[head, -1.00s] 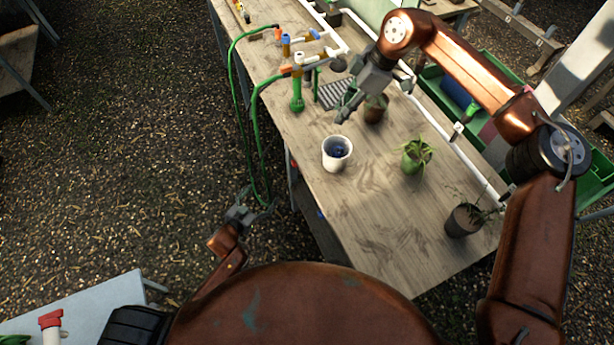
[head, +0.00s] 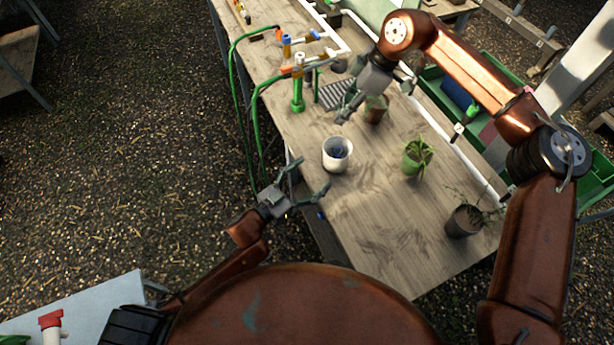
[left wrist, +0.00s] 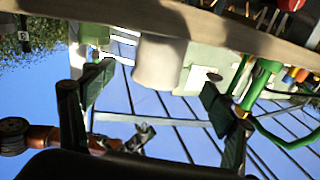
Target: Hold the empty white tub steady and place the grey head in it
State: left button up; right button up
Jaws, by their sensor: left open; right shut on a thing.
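The white tub (head: 336,160) stands upright near the table's left edge, with a bluish shaded inside; whether anything lies in it is unclear. It shows upside down in the left wrist view (left wrist: 160,62), beyond and between my left gripper's fingers. My left gripper (head: 310,178) is open and empty, low and left of the tub at the table's edge, not touching it. Its spread fingers show in the left wrist view (left wrist: 158,82). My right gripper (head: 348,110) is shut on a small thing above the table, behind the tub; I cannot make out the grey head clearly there.
A green potted plant (head: 416,156) stands right of the tub, a brown pot (head: 375,110) behind it, and a dark pot (head: 463,221) at front right. Green hose and valve pipework (head: 297,90) stand at the far left. The front middle of the table (head: 390,220) is clear.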

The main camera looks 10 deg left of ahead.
aim_at(334, 157)
pick_arm(q)
jog(key=x, duration=1)
jog(key=shift+w+d, duration=0.1)
jog(key=shift+d, duration=0.05)
